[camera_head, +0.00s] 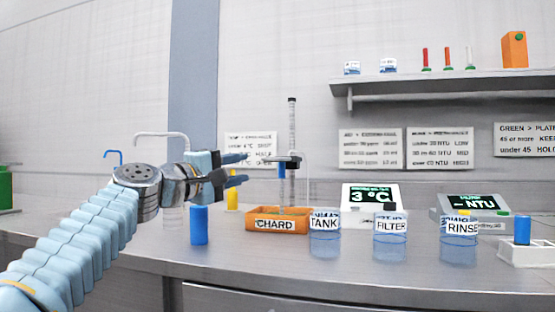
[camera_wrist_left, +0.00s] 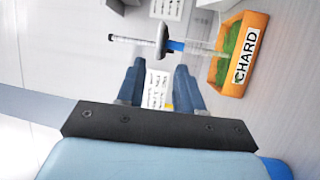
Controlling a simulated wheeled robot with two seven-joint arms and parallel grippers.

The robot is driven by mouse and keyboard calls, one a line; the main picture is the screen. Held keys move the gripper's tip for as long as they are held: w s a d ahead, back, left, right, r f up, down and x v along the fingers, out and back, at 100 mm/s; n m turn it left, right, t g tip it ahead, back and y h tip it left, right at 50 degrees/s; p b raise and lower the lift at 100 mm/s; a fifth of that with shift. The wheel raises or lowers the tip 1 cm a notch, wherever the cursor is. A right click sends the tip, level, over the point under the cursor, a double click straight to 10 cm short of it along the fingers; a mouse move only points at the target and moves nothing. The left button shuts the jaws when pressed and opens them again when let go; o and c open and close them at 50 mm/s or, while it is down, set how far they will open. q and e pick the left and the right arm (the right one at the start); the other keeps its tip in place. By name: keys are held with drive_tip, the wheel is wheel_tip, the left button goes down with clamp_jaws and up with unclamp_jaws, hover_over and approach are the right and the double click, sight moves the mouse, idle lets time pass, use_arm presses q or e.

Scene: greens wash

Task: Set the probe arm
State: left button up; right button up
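The probe arm (camera_head: 283,158) is a dark clamp on an upright post (camera_head: 292,122), with a blue probe (camera_head: 281,171) hanging under it above the orange CHARD tray (camera_head: 263,225). In the left wrist view the probe arm (camera_wrist_left: 162,40) lies beyond the fingertips, its blue probe (camera_wrist_left: 177,46) pointing toward the CHARD tray (camera_wrist_left: 222,75). My left gripper (camera_head: 243,169) is open and empty, just left of the probe arm, with its fingers pointing at it. A gap seems to remain between fingertips and arm. My right gripper is not in view.
Jars labelled TANK (camera_head: 324,245), FILTER (camera_head: 390,247) and RINSE (camera_head: 459,239) stand right of the tray. A display reading 3 °C (camera_head: 370,198) and an NTU meter (camera_head: 470,204) stand behind. A blue cylinder (camera_head: 199,219) stands below my left gripper. A wall shelf (camera_head: 440,83) holds small items.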

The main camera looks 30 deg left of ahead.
sight(272, 159)
use_arm(q)
drive_tip(key=p+x, duration=0.7)
drive_tip(key=x, duration=0.5)
drive_tip(key=shift+w+d, duration=0.1)
drive_tip(key=shift+w, duration=0.25)
clamp_jaws()
drive_tip(key=shift+r+p, duration=0.1)
drive_tip(key=shift+p, duration=0.2)
